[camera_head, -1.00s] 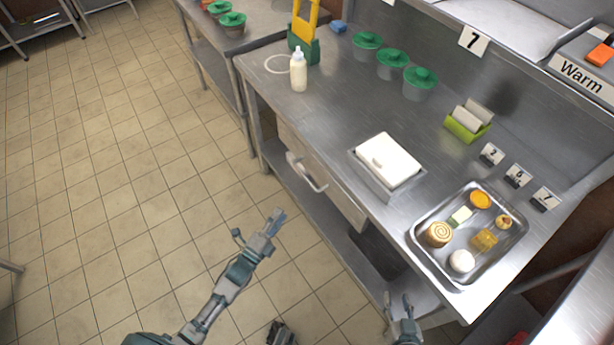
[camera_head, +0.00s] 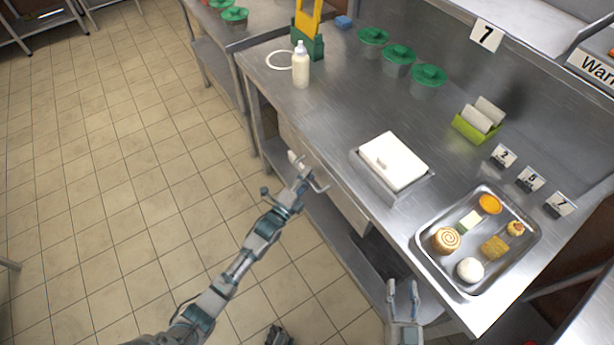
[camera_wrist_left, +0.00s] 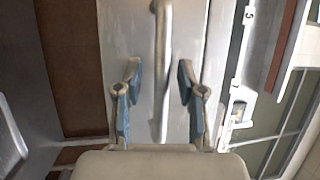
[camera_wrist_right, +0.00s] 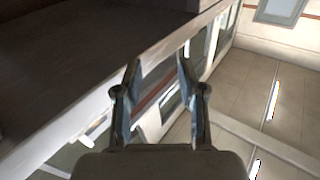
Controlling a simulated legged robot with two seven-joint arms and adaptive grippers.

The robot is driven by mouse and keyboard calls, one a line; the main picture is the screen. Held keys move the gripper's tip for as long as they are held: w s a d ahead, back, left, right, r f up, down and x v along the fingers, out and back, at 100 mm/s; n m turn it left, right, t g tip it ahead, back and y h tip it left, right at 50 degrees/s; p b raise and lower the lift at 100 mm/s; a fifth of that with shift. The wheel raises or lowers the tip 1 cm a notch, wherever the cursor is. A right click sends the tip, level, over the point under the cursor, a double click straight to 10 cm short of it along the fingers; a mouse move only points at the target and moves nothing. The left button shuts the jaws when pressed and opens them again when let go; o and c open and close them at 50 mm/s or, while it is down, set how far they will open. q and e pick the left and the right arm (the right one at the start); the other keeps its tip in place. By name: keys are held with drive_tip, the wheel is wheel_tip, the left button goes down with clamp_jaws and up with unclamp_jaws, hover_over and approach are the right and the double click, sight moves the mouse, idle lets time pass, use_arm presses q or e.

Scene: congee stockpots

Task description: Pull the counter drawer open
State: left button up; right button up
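The counter drawer (camera_head: 341,203) is under the front edge of the steel counter, and its front looks flush with the counter. Its metal bar handle (camera_head: 320,185) stands out from the drawer front and also shows in the left wrist view (camera_wrist_left: 162,60). My left gripper (camera_head: 301,172) is at the handle; in the left wrist view its blue-padded fingers (camera_wrist_left: 158,85) are apart, with the handle bar between them and gaps on both sides. My right gripper (camera_head: 403,289) is open and empty by the counter's front edge, below the tray; its spread fingers show in the right wrist view (camera_wrist_right: 160,75).
On the counter are a white-lidded container (camera_head: 394,160), a steel tray (camera_head: 428,262) of foods, a bottle (camera_head: 301,68), several green-lidded pots (camera_head: 428,78) and a green holder (camera_head: 474,130). A lower shelf (camera_head: 335,235) runs under the counter. The tiled floor at left is clear.

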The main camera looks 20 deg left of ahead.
use_arm(q)
drive_tip(key=shift+a, duration=0.15)
use_arm(e)
drive_tip(key=shift+a, duration=0.15)
use_arm(q)
drive_tip(key=shift+a, duration=0.1)
clamp_jaws()
use_arm(e)
drive_tip(key=shift+w, duration=0.1)
use_arm(q)
drive_tip(key=shift+s+f, duration=0.1)
